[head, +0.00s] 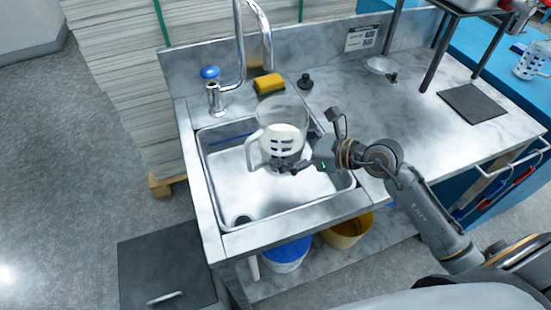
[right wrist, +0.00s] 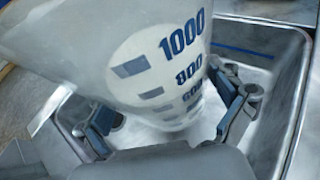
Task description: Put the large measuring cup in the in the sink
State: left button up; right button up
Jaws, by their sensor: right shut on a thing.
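The large measuring cup (head: 279,129) is clear with a white label, dark markings and a handle on its left side in the head view. My right gripper (head: 283,166) is shut on its lower part, and the cup appears over the sink (head: 224,184). In the right wrist view, the cup (right wrist: 160,55) shows the numbers 1000 and 800, and the fingers of my right gripper (right wrist: 168,118) sit on both sides of it. The sink walls (right wrist: 292,95) show around it. I cannot tell whether the cup touches the sink bottom. My left gripper is not in view.
A faucet (head: 268,40), blue-topped tap (head: 210,73) and yellow sponge (head: 268,83) stand behind the sink. A black stopper (head: 305,81), clear dish (head: 379,66) and dark mat (head: 472,103) lie on the counter. Another measuring cup (head: 532,62) stands at far right. Buckets sit below.

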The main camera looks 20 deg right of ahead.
jog(key=shift+w+a+f, duration=0.4)
jog(key=shift+a+f, duration=0.05)
jog(key=shift+f, duration=0.2)
jog(key=shift+w+a+f, duration=0.35)
jog(key=shift+a+f, duration=0.1)
jog(key=shift+f, duration=0.15)
jog(key=shift+w+a+f, duration=0.1)
jog(key=shift+f, duration=0.8)
jog(key=shift+w+a+f, duration=0.1)
jog(key=shift+f, duration=0.8)
jog(key=shift+f, duration=0.35)
jog(key=shift+f+b, duration=0.25)
jog(key=shift+b, duration=0.15)
jog(key=o, duration=1.5)
jog(key=shift+s+f, duration=0.1)
